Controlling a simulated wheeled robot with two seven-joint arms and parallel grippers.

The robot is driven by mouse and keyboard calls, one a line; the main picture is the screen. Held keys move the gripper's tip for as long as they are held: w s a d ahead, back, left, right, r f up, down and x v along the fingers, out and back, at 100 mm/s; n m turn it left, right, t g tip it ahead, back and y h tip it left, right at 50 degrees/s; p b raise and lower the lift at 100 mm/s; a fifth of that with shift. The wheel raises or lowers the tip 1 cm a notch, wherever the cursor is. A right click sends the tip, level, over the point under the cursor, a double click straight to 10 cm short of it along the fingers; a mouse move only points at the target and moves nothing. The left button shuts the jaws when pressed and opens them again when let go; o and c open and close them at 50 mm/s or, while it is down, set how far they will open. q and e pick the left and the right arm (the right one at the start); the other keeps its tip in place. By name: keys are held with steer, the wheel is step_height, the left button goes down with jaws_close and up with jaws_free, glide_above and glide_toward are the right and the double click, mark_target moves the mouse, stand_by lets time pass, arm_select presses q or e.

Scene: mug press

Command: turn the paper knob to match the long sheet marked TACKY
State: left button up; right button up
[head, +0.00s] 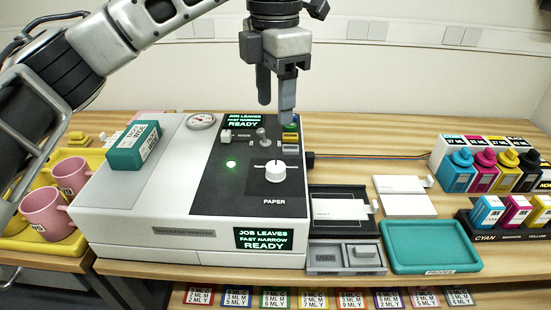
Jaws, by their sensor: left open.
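The white paper knob (276,172) sits on the black panel of the transfer printer (150,222), above the label PAPER. Its pointer looks roughly upright; the small marks around it are too small to read. My left gripper (276,108) hangs fingers down above the panel's back part, beyond the knob, open and empty. It appears apart from the knob. A white sheet (340,209) lies in a black tray right of the printer, and white sheets or pads (408,206) lie further right. I cannot read TACKY on any of them. My right gripper is not in view.
A toggle lever (263,135) and a small slider (226,136) stand near the knob. A teal block (135,146) lies on the printer's left top. Pink mugs (46,213) stand on a yellow tray at left. A teal tray (431,246) and ink bottles (484,172) are at right.

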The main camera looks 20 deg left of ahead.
mark_target(275, 166)
arm_select(q)
step_height(275, 166, down, 12)
steer(key=shift+f+p, duration=0.1)
steer(key=shift+p, duration=0.35)
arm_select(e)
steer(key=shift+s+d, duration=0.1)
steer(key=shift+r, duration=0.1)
arm_select(q)
steer(key=c, duration=1)
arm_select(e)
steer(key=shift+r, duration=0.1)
